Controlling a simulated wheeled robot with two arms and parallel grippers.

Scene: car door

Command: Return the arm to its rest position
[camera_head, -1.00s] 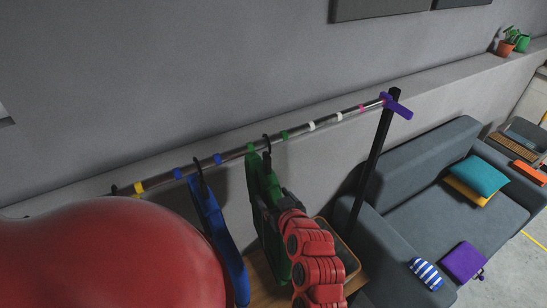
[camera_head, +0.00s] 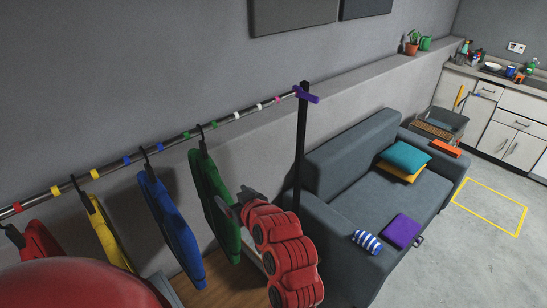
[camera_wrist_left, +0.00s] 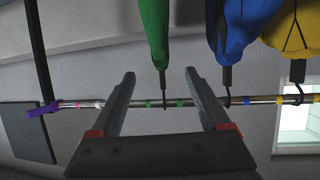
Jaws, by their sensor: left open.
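My left gripper (camera_head: 228,205) is at the end of the red arm in the head view, beside the green garment (camera_head: 215,185) hanging on the rail. The arm partly hides it. In the left wrist view the two fingers (camera_wrist_left: 160,80) are spread and empty. The rail (camera_wrist_left: 175,103) and the green garment's hook (camera_wrist_left: 162,80) show beyond the gap between them. I cannot tell the exact distance. A rounded red part of mine fills the lower left of the head view. My right gripper is not in view.
Red (camera_head: 38,243), yellow (camera_head: 105,232) and blue (camera_head: 168,220) garments hang left of the green one. The rail's black post (camera_head: 301,150) stands right of them. A grey sofa (camera_head: 350,165) with cushions is beyond. Open floor (camera_head: 440,255) lies right.

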